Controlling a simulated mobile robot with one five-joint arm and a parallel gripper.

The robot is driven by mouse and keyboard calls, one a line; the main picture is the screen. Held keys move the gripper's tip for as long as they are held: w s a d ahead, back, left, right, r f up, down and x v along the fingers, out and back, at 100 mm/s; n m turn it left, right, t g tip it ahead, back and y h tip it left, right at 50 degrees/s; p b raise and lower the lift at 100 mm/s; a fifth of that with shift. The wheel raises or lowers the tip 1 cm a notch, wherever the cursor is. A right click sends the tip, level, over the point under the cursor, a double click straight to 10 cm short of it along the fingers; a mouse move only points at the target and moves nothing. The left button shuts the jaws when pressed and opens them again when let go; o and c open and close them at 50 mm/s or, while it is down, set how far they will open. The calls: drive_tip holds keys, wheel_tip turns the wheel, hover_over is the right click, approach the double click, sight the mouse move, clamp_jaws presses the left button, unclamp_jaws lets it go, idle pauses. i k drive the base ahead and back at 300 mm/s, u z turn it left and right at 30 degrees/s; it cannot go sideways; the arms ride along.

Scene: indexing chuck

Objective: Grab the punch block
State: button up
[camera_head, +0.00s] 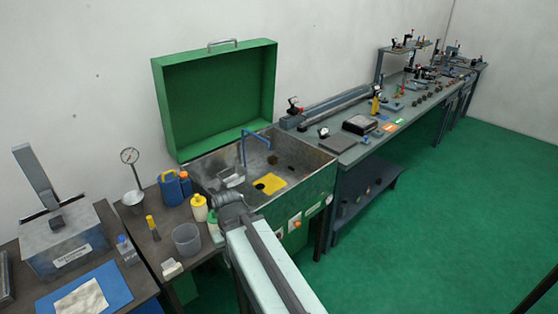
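I cannot tell for certain which thing is the punch block. A small dark brown block (301,159) sits at the back of the open metal washing basin (318,168), right of the blue spout. Several small dark parts stand on the long bench (345,152) at the right, too small to tell apart. My arm rises from the bottom of the picture to a dark joint in front of the basin. My gripper's fingers do not show, so I cannot see whether they are open or shut.
The basin's green lid (216,100) stands open behind it. A yellow pad (270,184) lies in the basin. The green floor (445,225) at the right is clear.

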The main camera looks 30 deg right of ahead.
sight(273, 159)
drive_tip(key=z, duration=2.05)
drive_tip(key=i, duration=4.4)
drive_tip(key=u, duration=5.7)
drive_tip(key=i, duration=0.1)
drive_tip(key=z, duration=0.8)
